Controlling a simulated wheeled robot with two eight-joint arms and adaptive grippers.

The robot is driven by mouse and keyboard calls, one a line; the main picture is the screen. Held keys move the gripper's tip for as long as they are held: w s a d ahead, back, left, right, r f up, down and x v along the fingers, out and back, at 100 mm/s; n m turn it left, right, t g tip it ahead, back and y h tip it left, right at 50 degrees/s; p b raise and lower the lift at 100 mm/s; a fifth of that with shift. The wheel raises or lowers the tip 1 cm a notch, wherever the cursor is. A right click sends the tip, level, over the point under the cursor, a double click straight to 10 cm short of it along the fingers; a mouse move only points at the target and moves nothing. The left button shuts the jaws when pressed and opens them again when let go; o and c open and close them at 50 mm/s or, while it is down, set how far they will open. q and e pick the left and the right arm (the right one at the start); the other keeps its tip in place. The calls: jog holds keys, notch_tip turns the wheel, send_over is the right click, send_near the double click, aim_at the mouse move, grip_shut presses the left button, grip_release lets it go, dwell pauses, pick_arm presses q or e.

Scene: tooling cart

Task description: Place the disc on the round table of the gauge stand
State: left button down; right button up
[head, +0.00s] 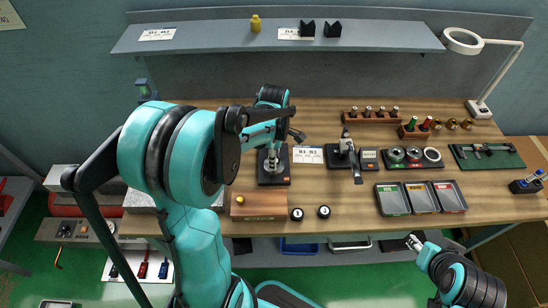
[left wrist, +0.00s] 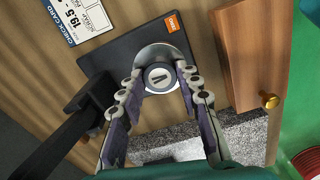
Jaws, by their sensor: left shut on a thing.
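The gauge stand has a black square base (head: 273,178), which also shows in the left wrist view (left wrist: 118,62). Its round silver table (left wrist: 150,53) lies just beyond my fingertips. My left gripper (left wrist: 159,82) is shut on a small round disc (left wrist: 159,77) with a pale face and a dark mark. The disc overlaps the round table in that view; I cannot tell whether it touches it. In the head view my left gripper (head: 272,150) is over the stand and the held disc is hidden. My right gripper (head: 412,242) is off the bench front; its finger state is unclear.
A black gauge post and arm (left wrist: 92,97) stand close beside my left finger. A wooden block (head: 259,206) with a brass knob is in front of the stand. Two dark round pieces (head: 310,213) lie near it. Trays (head: 420,197) are to the right.

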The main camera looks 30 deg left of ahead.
pick_arm(q)
jog(key=c, duration=1.1)
grip_release()
jog(key=shift+o, duration=0.2)
jog(key=shift+r+p, duration=0.35)
jog(key=shift+r, duration=0.05)
notch_tip(320, 180, up, 11)
jog(key=p, duration=0.3)
jog(key=s+d+r+m+t, duration=0.1)
jog(key=s+d+m+t, duration=0.6)
jog(key=m, duration=1.5)
jog(key=s+d, duration=0.3)
jog(key=s, duration=0.1)
jog(key=shift+d+r, duration=0.25)
jog(key=shift+d, duration=0.1)
jog(key=shift+f, duration=0.1)
